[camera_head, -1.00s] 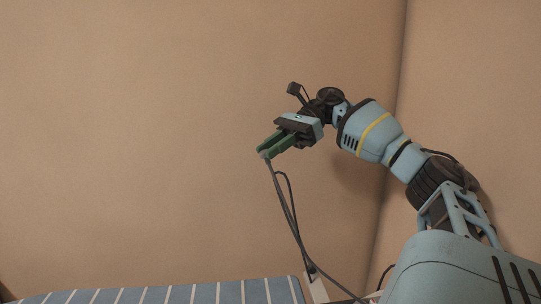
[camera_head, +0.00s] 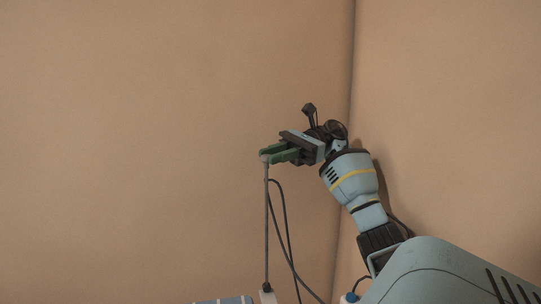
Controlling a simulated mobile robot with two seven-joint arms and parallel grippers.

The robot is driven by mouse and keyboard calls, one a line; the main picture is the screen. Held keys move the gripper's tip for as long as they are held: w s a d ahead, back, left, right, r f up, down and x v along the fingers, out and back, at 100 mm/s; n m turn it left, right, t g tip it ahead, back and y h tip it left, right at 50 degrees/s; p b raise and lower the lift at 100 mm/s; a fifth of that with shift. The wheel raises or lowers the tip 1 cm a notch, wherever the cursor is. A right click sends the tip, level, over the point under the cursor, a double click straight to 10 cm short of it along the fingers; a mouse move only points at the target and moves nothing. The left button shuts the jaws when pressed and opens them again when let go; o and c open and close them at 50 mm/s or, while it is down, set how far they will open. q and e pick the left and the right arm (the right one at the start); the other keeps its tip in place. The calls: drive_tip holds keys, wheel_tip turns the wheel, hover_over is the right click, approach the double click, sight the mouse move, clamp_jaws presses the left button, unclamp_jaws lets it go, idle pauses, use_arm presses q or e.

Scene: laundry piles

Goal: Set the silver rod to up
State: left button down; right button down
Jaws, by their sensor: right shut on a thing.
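The silver rod (camera_head: 266,225) is a thin grey bar that stands nearly upright, left of the room's corner. Its lower end meets a small white block (camera_head: 267,297) at the bottom edge of the head view. My right gripper (camera_head: 272,156) has green fingers and is shut on the rod's top end. It reaches in from the right, with its fingers pointing left. Most of the white block is cut off by the frame. My left gripper is not in view.
Dark thin cables (camera_head: 286,225) hang and cross just right of the rod. Plain tan walls (camera_head: 130,140) meet in a corner behind my right arm. The space left of the rod is clear.

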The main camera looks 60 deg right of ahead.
drive_tip(key=shift+r, duration=0.1)
drive_tip(key=c, duration=1.6)
unclamp_jaws()
drive_tip(key=shift+s+d, duration=0.1)
drive_tip(key=shift+c, duration=0.2)
drive_tip(key=o, duration=0.4)
drive_tip(key=shift+s+d, duration=0.15)
